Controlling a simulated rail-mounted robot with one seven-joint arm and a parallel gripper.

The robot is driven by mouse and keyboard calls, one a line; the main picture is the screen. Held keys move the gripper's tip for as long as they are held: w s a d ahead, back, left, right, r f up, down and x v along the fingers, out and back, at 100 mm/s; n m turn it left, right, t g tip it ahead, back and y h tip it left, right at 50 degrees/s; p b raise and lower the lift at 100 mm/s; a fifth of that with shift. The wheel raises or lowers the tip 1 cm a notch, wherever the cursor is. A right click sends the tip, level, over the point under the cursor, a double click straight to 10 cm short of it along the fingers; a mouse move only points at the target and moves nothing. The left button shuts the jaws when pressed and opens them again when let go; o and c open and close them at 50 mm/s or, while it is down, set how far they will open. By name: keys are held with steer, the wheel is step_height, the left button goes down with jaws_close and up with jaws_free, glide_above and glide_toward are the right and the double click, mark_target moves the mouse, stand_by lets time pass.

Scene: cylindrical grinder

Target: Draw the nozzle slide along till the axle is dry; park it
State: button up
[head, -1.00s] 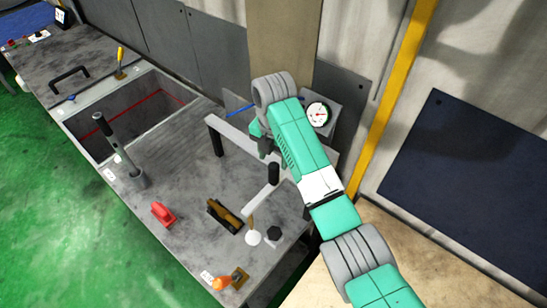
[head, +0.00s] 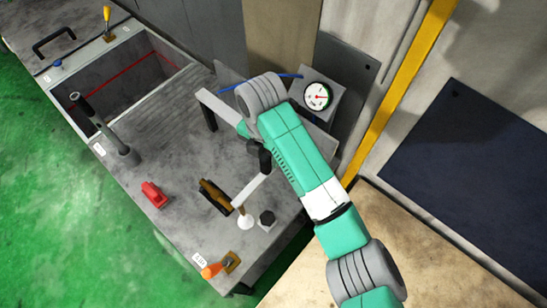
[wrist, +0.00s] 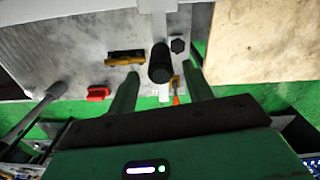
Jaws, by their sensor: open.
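A black upright knob (head: 265,158) stands at a light grey bar (head: 221,108) over the machine top; I take it for the nozzle slide's handle. In the wrist view the knob (wrist: 160,64) lies between the two green fingers of my gripper (wrist: 164,80), with a visible gap on each side. My gripper is open and holds nothing; in the head view my own wrist mostly hides it. A second pale bar (head: 252,189) runs from near the knob to a white round piece (head: 246,222). I cannot make out the axle or whether it is wet.
A red block (head: 154,195), a gold-and-black piece (head: 215,197), a black hex knob (head: 267,218) and an orange-handled lever (head: 211,271) sit close by on the machine top. A dial gauge (head: 318,96) stands behind. A dark post lever (head: 105,130) stands by the open basin at left.

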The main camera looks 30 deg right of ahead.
mark_target(265, 177)
step_height(265, 177, down, 5)
steer(key=shift+d+f+p, duration=0.1)
steer(key=shift+f+p, duration=0.1)
steer(key=shift+p, duration=0.1)
jaws_close()
steer(key=shift+w, duration=0.1)
